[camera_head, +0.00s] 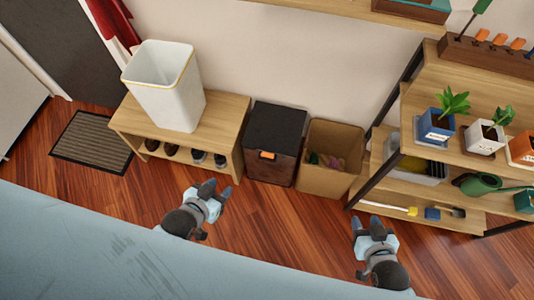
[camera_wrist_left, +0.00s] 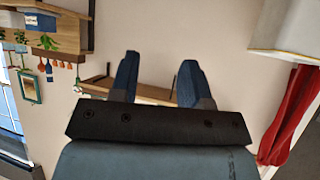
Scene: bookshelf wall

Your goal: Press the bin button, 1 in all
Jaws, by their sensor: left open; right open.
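A dark bin (camera_head: 274,143) with a black lid and brown front stands on the floor against the wall. A small orange button (camera_head: 267,155) sits on its front, near the top. My left gripper (camera_head: 217,190) is open and empty, lower left of the bin in the head view and apart from it. In the left wrist view its two blue fingers (camera_wrist_left: 157,80) are spread with nothing between them; the bin and button are not visible there. My right gripper (camera_head: 367,223) is open and empty, lower right of the bin.
A wooden bench (camera_head: 226,123) holding a white basket (camera_head: 167,88) stands left of the bin, with shoes underneath. A cardboard box (camera_head: 329,160) stands close on its right. A shelf (camera_head: 415,100) with plants is further right. The floor in front of the bin is clear.

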